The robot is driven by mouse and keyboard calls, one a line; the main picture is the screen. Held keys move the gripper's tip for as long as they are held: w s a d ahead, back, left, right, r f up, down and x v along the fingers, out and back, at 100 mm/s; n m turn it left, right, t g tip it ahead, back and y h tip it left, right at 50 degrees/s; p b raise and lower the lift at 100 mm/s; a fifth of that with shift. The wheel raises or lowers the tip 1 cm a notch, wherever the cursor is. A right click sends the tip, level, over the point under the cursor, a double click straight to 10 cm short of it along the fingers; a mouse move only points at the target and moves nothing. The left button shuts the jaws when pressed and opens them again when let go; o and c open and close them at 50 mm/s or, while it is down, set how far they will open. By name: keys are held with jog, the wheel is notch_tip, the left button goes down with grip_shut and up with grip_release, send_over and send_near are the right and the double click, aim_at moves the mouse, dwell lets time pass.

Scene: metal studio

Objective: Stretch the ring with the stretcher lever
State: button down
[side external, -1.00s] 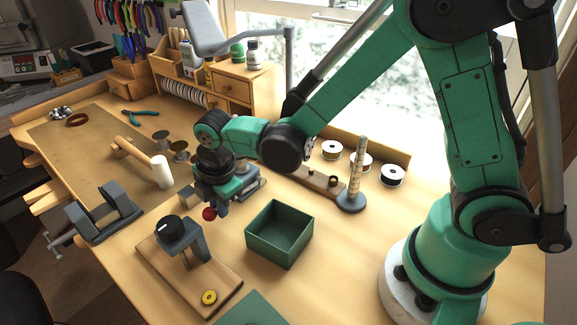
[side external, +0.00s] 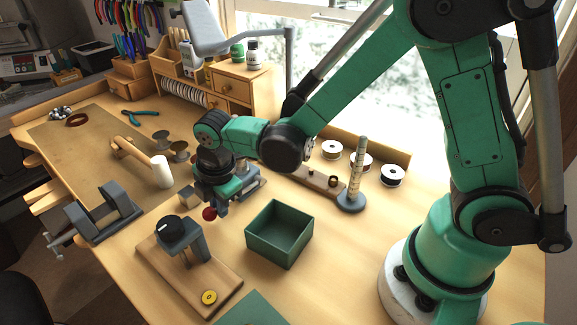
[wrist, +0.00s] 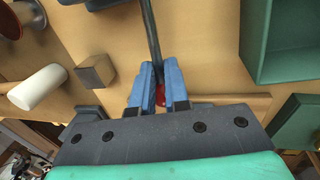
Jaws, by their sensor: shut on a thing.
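My gripper (side external: 217,208) hangs low over the bench, left of the green box. In the wrist view its blue fingers (wrist: 158,88) are shut on the dark stretcher lever (wrist: 151,35), with its red knob (wrist: 161,97) between them near the palm. The red knob also shows in the side view (side external: 209,214), just below the fingers. The lever runs away from the gripper to the grey ring stretcher (side external: 252,187), which is partly hidden behind the gripper. I cannot make out a ring on the stretcher.
An open green box (side external: 280,258) stands close on the right. A wooden board (side external: 222,288) with a dark upright stand lies in front. A tapered ring mandrel (side external: 355,180) stands behind right.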

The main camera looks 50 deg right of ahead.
jog(key=shift+a+r, duration=0.1)
jog(key=shift+a, duration=0.2)
jog(key=shift+d+r+y, duration=0.3)
jog(key=shift+r+y, duration=0.35)
jog(key=shift+y, duration=0.1)
jog(key=shift+d+r+y, duration=0.25)
jog(key=shift+r+y, duration=0.35)
jog(key=shift+y, duration=0.15)
jog(key=d+r+y, duration=0.1)
jog(key=y, duration=0.1)
jog(key=d+r+y, duration=0.1)
jog(key=r+y, duration=0.1)
jog(key=shift+d+r+m, duration=0.1)
jog(key=shift+d+m, duration=0.15)
jog(key=shift+m, duration=0.05)
jog(key=shift+d+r, duration=0.8)
jog(key=shift+d, duration=0.3)
jog(key=c, duration=0.8)
grip_release()
jog(key=shift+d, duration=0.1)
jog(key=shift+v, duration=2.8)
